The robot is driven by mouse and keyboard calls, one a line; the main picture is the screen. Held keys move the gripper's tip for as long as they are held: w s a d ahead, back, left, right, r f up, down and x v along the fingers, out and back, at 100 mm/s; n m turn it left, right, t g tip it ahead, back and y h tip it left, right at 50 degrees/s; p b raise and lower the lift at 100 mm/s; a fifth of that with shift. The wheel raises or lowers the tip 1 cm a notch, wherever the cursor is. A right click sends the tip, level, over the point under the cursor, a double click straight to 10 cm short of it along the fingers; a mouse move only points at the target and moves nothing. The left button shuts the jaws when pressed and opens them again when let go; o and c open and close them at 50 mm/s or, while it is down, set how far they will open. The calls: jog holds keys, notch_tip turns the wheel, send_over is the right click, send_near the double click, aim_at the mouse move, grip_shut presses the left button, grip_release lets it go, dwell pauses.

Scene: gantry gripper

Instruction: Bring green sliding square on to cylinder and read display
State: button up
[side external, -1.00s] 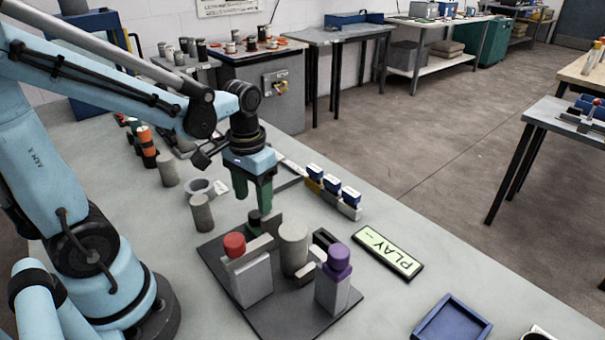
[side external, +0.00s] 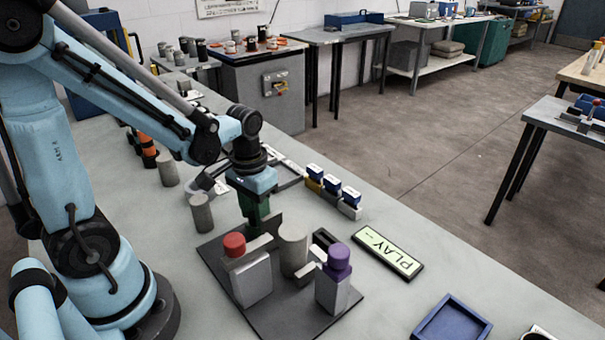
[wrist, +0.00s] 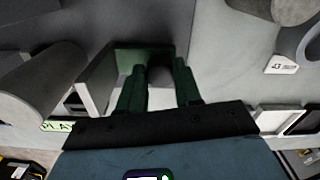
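My gripper (side external: 256,222) has green fingers and is lowered over the green sliding square at the back of the dark base plate (side external: 285,322). In the wrist view the green square (wrist: 128,60) lies under the fingertips, with a dark round knob (wrist: 161,76) between them. The fingers look open around the knob; contact is unclear. In the side view the fingers largely hide the square. The grey cylinder (side external: 293,250) stands upright mid-plate, apart from the square. The display (side external: 388,252) lies right of the plate and reads "PLAY --".
A red-topped block (side external: 250,278) and a purple-topped block (side external: 333,290) stand at the plate's front. A loose grey cylinder (side external: 201,213) stands left of the plate. Blue-topped blocks (side external: 332,185) stand behind. A blue tray (side external: 452,322) lies front right.

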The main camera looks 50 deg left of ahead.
aim_at(265, 219)
grip_shut()
jog(key=shift+d, duration=1.9)
jog(key=o, duration=0.5)
grip_release()
jog(key=shift+o, duration=0.2)
notch_tip(265, 219, up, 12)
jog(key=t, duration=0.2)
jog(key=f+m+t, duration=0.1)
jog(key=t, duration=0.1)
jog(key=w+d+m+t, duration=0.1)
jog(key=t, duration=0.2)
jog(key=shift+f, duration=0.4)
